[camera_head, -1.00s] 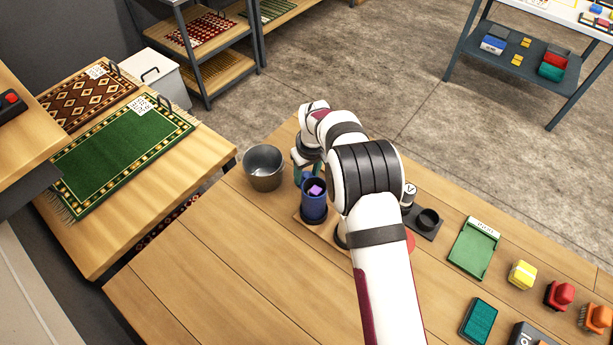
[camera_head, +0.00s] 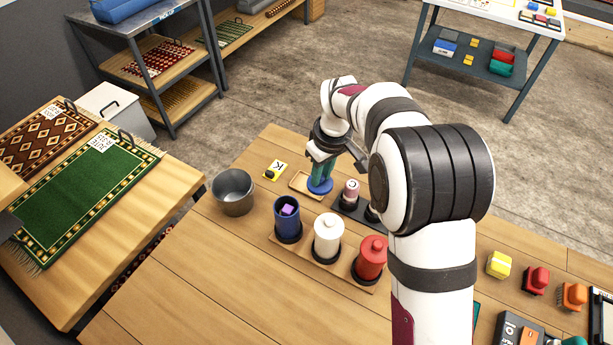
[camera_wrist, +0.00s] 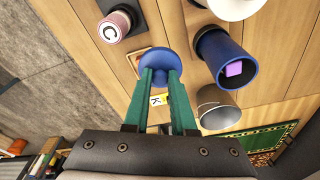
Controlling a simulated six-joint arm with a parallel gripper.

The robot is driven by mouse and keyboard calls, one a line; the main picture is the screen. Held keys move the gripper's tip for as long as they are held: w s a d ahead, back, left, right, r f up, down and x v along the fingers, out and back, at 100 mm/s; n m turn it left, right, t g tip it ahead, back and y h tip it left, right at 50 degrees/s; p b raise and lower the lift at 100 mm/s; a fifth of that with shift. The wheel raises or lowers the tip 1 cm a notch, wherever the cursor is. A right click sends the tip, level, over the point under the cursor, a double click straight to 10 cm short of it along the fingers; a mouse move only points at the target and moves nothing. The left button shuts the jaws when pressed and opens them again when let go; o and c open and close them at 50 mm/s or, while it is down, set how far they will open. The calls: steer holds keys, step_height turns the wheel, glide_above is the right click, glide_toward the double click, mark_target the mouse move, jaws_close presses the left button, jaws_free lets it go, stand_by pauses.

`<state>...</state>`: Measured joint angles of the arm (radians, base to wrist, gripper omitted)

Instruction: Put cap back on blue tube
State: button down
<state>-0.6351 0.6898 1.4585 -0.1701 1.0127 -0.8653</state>
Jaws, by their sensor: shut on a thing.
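My gripper (camera_head: 321,172) has green fingers and is shut on the round blue cap (camera_head: 320,187), which also shows between the fingertips in the wrist view (camera_wrist: 166,62). The cap is beside the small wooden tray (camera_head: 299,184); its height above the table is hard to tell. The blue tube (camera_head: 289,226) stands upright and open-topped in a wooden rack, to the lower left of my gripper in the head view. A purple block (camera_head: 287,209) shows inside it. In the wrist view the tube (camera_wrist: 213,50) is to the right of the cap.
Capped white (camera_head: 327,243) and red (camera_head: 371,262) tubes share the wooden rack (camera_head: 310,262). A metal bucket (camera_head: 233,193) stands left of the blue tube. A yellow K card (camera_head: 277,169) lies behind. A dark holder with a pink-white C piece (camera_head: 351,190) is right of my gripper.

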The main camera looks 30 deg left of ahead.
steer(key=s+a+r, duration=0.3)
steer(key=s+r, duration=0.5)
steer(key=s, duration=0.2)
steer(key=shift+w+d+f, duration=0.1)
steer(key=shift+f, duration=1.45)
steer(key=shift+w+f, duration=0.1)
steer(key=shift+f, duration=1.45)
steer(key=shift+f, duration=0.15)
steer(key=shift+c, duration=1)
jaws_free()
step_height(320, 180, up, 7)
